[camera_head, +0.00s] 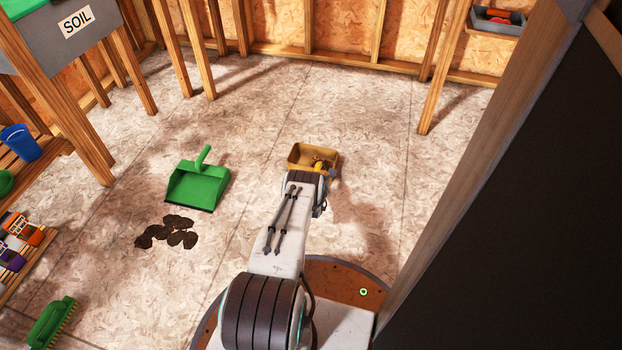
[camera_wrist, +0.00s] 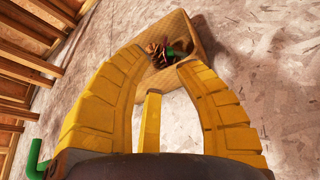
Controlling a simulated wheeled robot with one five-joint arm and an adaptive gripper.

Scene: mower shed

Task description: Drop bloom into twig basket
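The twig basket (camera_head: 298,151) is a tan, open box on the floor just beyond my arm. It also shows past the fingertips in the wrist view (camera_wrist: 197,38). Inside it lie dark red-brown bits with a green part (camera_wrist: 172,51); this may be the bloom, but it is too small to be sure. My gripper (camera_wrist: 160,62) has yellow fingers spread apart, with nothing visible between them. The fingertips are at the near side of the basket, and I cannot tell whether they touch it. In the head view my arm hides most of the gripper.
A green dustpan (camera_head: 198,186) and dark clumps of dirt (camera_head: 168,232) lie left of my arm. A green brush (camera_head: 52,322) is at lower left. A wooden rack with a blue cup (camera_head: 20,142) stands at left. A dark panel (camera_head: 500,220) blocks the right. Floor behind the basket is clear.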

